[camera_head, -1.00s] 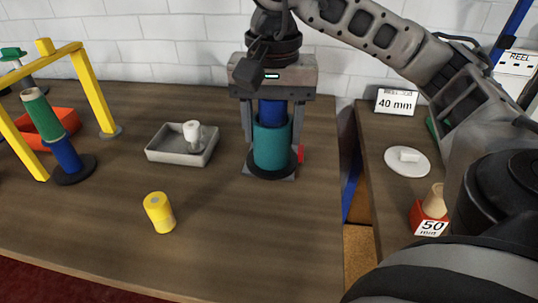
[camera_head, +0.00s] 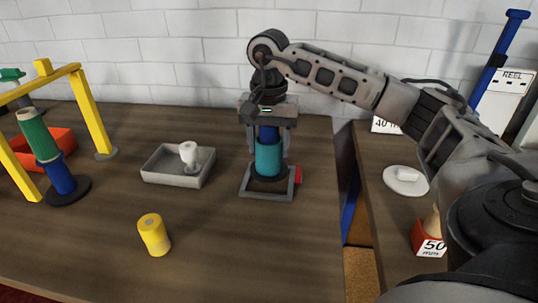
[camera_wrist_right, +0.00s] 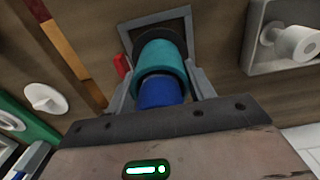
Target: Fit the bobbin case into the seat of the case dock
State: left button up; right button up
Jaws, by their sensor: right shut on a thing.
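The bobbin case appears to be the teal cylinder (camera_head: 269,157) with a blue upper part and a black disc at its base; it also shows in the right wrist view (camera_wrist_right: 160,61). My right gripper (camera_head: 267,140) is shut on it from above and holds it upright. The case dock appears to be the grey square frame (camera_head: 262,194) with a red tab on its right side, also in the right wrist view (camera_wrist_right: 185,20). The black disc lies over or within the frame's opening; I cannot tell whether it touches the seat. My left gripper is not in view.
A grey tray (camera_head: 153,176) with a white spool (camera_head: 188,154) stands left of the dock. A yellow cylinder (camera_head: 154,235) stands nearer. A yellow gantry (camera_head: 95,118) and a green-and-blue spool stand (camera_head: 40,140) are at far left. The front table is mostly clear.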

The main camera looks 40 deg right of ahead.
aim_at(269, 156)
jog(key=shift+w+f, duration=0.1)
jog(key=shift+f, duration=1.5)
jog(key=shift+f, duration=0.15)
jog(key=o, duration=1.1)
notch_tip(269, 156, up, 12)
jog(key=shift+r+p, duration=0.15)
jog(key=shift+p, duration=0.45)
